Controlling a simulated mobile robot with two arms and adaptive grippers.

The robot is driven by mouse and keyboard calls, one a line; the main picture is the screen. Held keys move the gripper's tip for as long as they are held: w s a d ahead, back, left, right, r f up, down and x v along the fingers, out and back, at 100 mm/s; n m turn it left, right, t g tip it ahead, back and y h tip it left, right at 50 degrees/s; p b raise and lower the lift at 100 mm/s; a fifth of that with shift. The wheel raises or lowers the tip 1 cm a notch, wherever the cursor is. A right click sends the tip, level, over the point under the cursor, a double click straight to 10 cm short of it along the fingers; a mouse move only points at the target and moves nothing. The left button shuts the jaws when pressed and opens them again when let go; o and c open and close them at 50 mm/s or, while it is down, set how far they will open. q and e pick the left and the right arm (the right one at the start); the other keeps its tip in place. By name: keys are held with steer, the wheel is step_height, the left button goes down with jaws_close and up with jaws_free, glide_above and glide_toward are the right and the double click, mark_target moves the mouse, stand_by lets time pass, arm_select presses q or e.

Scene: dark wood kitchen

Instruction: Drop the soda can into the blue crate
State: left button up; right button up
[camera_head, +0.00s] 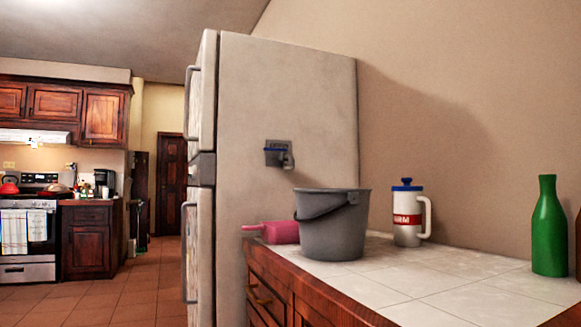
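I see no soda can and no blue crate in the head view. Neither of my grippers shows in it. A grey bucket (335,228) with a dark handle stands upright on a white-tiled counter (455,275). A pink object (281,232) with a handle lies beside the bucket, partly hidden by it. A white jug (407,217) with a blue lid and a red label stands behind and to the right. A green bottle (549,228) stands upright at the right.
A tall pale fridge (287,120) stands left of the counter. A small grey fixture (279,153) is on its side. A stove (28,235) and dark wood cabinets (88,240) are at the far left. The tiled floor (120,290) there looks clear.

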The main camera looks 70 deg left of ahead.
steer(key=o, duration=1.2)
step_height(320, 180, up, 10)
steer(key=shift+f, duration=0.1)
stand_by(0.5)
